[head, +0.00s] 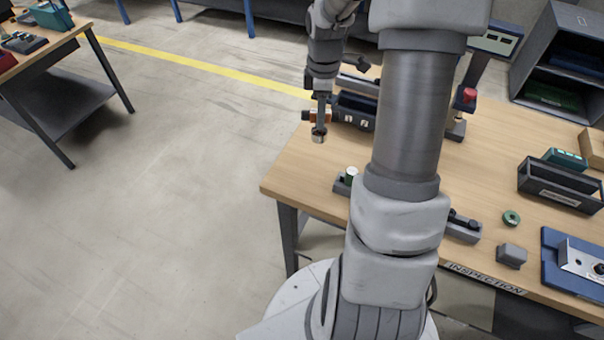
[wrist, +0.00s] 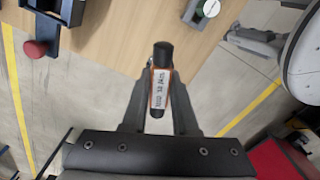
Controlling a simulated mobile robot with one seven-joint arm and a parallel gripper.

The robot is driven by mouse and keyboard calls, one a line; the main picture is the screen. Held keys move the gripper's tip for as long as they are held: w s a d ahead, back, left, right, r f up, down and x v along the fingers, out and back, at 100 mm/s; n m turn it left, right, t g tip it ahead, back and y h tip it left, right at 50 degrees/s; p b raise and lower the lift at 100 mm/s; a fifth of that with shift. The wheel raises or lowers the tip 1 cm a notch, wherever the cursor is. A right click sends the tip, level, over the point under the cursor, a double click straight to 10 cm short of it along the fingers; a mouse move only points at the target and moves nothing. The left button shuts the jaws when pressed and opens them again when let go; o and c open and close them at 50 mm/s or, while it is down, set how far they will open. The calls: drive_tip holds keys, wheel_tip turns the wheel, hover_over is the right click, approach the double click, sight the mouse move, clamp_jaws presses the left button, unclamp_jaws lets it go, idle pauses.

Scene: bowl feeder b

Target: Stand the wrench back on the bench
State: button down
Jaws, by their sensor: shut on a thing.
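My gripper (head: 321,104) is over the far left part of the wooden bench (head: 300,180). It is shut on the wrench (head: 318,116), an orange and black tool. In the wrist view the wrench (wrist: 160,85) sits between the two fingers of my gripper (wrist: 158,92); it shows a pale marked face, orange sides and black ends. In the head view a grey shaft with a silvery end (head: 319,136) hangs at the same spot; I cannot tell if it belongs to the wrench. Contact with the bench is not clear.
A dark bin (head: 355,112) stands close right of my gripper. A green, white-topped piece (head: 351,174) sits in a grey holder nearer. A red-knobbed stand (head: 469,95) is farther right. The left bench edge is close, with floor beyond. Bare wood lies between bin and holder.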

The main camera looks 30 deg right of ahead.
drive_tip(key=s+d+n, duration=0.2)
drive_tip(key=d+n, duration=0.2)
drive_tip(key=d, duration=0.2)
drive_tip(key=shift+n, duration=0.3)
drive_tip(key=shift+w+a+f, duration=0.35)
drive_tip(key=shift+a+f, duration=1.45)
drive_tip(key=shift+f, duration=0.1)
drive_tip(key=shift+w+a+f, duration=0.35)
drive_tip(key=shift+a+f, duration=1.5)
drive_tip(key=shift+f, duration=0.1)
drive_tip(key=shift+w+a+f, duration=0.35)
drive_tip(key=shift+a+f, duration=1.45)
drive_tip(key=shift+f, duration=0.1)
drive_tip(key=shift+f, duration=0.1)
drive_tip(key=shift+f, duration=0.15)
drive_tip(key=c, duration=0.7)
unclamp_jaws()
